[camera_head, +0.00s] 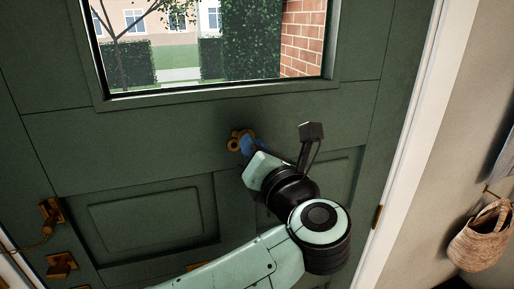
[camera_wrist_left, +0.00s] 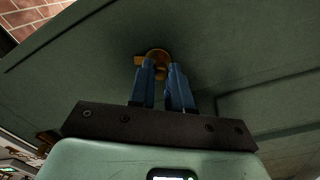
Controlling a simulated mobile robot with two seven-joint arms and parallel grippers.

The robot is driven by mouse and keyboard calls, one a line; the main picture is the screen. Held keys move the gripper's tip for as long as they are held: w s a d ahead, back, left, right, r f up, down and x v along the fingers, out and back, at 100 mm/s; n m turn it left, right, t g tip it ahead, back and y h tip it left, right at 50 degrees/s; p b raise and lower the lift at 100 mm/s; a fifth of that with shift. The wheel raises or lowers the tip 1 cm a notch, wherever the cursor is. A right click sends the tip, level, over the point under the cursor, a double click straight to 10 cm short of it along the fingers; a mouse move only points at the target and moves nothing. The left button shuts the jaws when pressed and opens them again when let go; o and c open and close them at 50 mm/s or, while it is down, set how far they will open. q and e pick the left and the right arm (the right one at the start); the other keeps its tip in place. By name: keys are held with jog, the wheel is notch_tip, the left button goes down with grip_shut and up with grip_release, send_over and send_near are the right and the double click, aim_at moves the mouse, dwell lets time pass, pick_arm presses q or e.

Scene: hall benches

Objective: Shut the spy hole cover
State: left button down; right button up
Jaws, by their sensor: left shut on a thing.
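The green door (camera_head: 130,145) fills most of the head view. The brass spy hole with its cover (camera_head: 234,143) is on the door below the window. It also shows as a round brass piece with a small tab to its left in the wrist view (camera_wrist_left: 158,55). My left gripper (camera_head: 247,143) is at the spy hole, its blue fingertips shut on the cover, with a narrow gap between the fingers in the wrist view (camera_wrist_left: 161,68). The fingers hide part of the brass, so I cannot tell exactly how far the cover is turned. My right gripper is not in view.
A window (camera_head: 215,45) is above the spy hole. A brass door handle (camera_head: 50,215) and a lock plate (camera_head: 61,265) are at the door's left. A white frame (camera_head: 405,150) and a hanging woven basket (camera_head: 480,240) are at the right.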

pick_arm(q)
jog(key=m, duration=0.3)
jog(key=a+f+m, duration=0.1)
jog(key=m, duration=0.2)
jog(key=a+m, duration=0.1)
jog(key=m, duration=0.2)
jog(key=shift+s+f, duration=0.2)
jog(key=shift+s, duration=0.1)
jog(key=shift+s+a+f+m+p, duration=0.1)
jog(key=shift+a+m+p, duration=0.15)
jog(key=shift+m, duration=0.85)
jog(key=shift+a+m+p, duration=0.15)
jog(key=shift+m+p, duration=0.15)
jog(key=shift+m, duration=0.8)
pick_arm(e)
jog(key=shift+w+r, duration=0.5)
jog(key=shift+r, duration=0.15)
pick_arm(q)
jog(key=c, duration=1.1)
grip_release()
jog(key=shift+o, duration=0.2)
jog(key=shift+s, duration=0.15)
